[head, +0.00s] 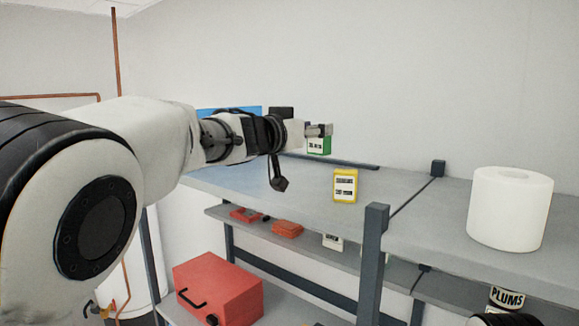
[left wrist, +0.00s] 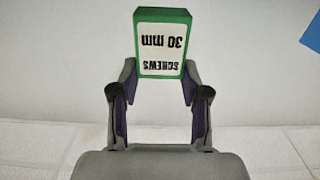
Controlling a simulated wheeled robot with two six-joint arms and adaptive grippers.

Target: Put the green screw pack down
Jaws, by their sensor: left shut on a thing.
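The green screw pack (head: 319,146) with a white label is in my left gripper (head: 325,130), above the back part of the grey shelf top (head: 290,188) in the head view. In the left wrist view the pack (left wrist: 161,42) sits between the two fingertips (left wrist: 160,82), its label reading "SCREWS 30 mm" upside down. The fingers are shut on its sides. I cannot tell whether the pack's underside touches the shelf.
A yellow pack (head: 345,186) stands on the shelf top, right of the green one. A white roll (head: 509,208) stands farther right, past a dark post (head: 374,230). Lower shelves hold orange-red items (head: 286,229) and a red toolbox (head: 218,290). Bare shelf top lies left of the yellow pack.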

